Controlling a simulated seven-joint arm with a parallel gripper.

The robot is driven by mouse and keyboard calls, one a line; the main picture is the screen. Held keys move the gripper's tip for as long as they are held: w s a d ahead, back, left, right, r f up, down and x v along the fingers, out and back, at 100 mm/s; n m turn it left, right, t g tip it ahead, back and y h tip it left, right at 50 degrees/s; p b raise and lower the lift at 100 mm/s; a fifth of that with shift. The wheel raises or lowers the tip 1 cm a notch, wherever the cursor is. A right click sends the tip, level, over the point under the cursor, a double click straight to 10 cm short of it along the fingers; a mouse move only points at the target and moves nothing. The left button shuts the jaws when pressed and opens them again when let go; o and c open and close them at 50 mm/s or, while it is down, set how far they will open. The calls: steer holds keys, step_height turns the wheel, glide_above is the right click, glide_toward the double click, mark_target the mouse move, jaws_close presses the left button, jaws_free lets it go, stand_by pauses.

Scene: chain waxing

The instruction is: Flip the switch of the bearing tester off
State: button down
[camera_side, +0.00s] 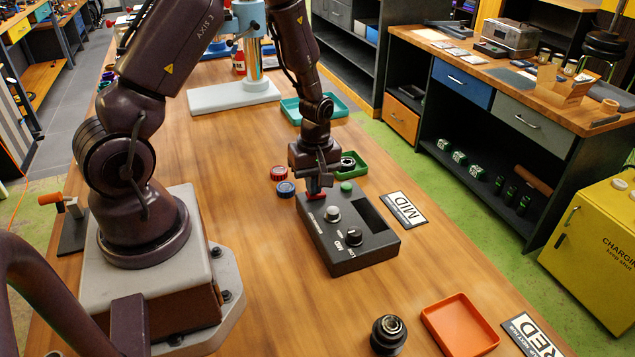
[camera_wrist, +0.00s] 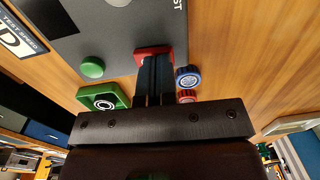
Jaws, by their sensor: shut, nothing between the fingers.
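The bearing tester (camera_side: 360,255) is a dark grey box on the wooden bench in the side view, with knobs, a dark display and a green button (camera_side: 347,187). The tester also fills the top of the wrist view (camera_wrist: 110,45). A red switch (camera_side: 316,196) sits at its far left corner; in the wrist view the red switch (camera_wrist: 153,50) is partly hidden by my fingers. My gripper (camera_side: 315,186) is shut and empty, its fingertips right at the red switch. In the wrist view my gripper's fingertips (camera_wrist: 155,62) overlap the switch; I cannot tell whether they touch or which way it is tipped.
Blue (camera_side: 285,188) and red (camera_side: 279,173) round parts lie just left of the tester. A green tray (camera_side: 362,168) with a ring stands behind it. An orange tray (camera_side: 460,325) and a dark bearing part (camera_side: 388,335) are at the front.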

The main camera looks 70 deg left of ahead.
mark_target(324, 192)
step_height(324, 192, up, 14)
steer(key=w, duration=0.2)
steer(key=shift+w, duration=0.25)
steer(key=shift+f, duration=0.1)
stand_by(0.4)
steer(key=s+d+r+m+t, duration=0.6)
steer(key=s+d+r+m, duration=0.6)
steer(key=r+m, duration=0.3)
steer(key=s+m, duration=0.1)
steer(key=m, duration=0.2)
steer(key=shift+s+d, duration=0.2)
steer(key=shift+d, duration=0.1)
